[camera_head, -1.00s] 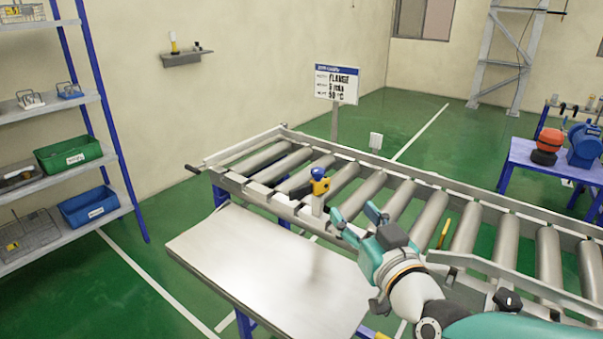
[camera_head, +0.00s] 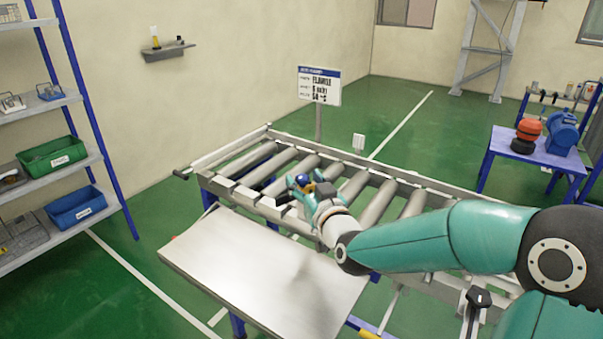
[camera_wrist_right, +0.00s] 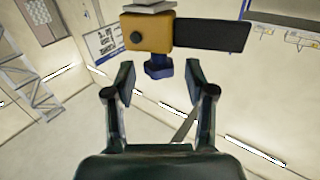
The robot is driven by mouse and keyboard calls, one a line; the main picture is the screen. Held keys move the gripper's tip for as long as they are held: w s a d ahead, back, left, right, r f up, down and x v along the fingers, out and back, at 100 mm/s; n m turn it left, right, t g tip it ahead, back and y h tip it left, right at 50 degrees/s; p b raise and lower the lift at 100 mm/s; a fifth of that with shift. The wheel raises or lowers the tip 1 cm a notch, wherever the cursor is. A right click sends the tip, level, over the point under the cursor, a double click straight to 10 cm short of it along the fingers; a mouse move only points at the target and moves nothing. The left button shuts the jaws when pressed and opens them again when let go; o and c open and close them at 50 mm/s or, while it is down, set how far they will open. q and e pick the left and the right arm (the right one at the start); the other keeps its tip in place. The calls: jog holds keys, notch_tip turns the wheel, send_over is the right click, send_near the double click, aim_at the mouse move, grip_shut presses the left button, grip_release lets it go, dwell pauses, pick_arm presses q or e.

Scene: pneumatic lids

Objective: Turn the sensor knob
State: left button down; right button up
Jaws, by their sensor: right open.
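The sensor is a yellow block with a dark plate on one side and a blue knob. In the right wrist view the yellow sensor body (camera_wrist_right: 148,34) is at the top, with the blue knob (camera_wrist_right: 158,67) below it. My right gripper (camera_wrist_right: 160,80) is open, with one finger on each side of the knob and visible gaps. In the head view my right gripper (camera_head: 308,184) is at the sensor on the conveyor's near side and largely covers it; only a bit of the blue knob (camera_head: 303,179) shows. My left gripper is not in view.
The roller conveyor (camera_head: 232,186) runs across the middle, with a pale flat table (camera_head: 262,270) in front of it. A sign (camera_head: 320,86) stands behind. A shelf with bins (camera_head: 76,208) is at left; a blue table (camera_head: 540,150) with equipment is at right.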

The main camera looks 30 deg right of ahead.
jog(key=shift+x, duration=0.9)
jog(key=shift+s, duration=0.1)
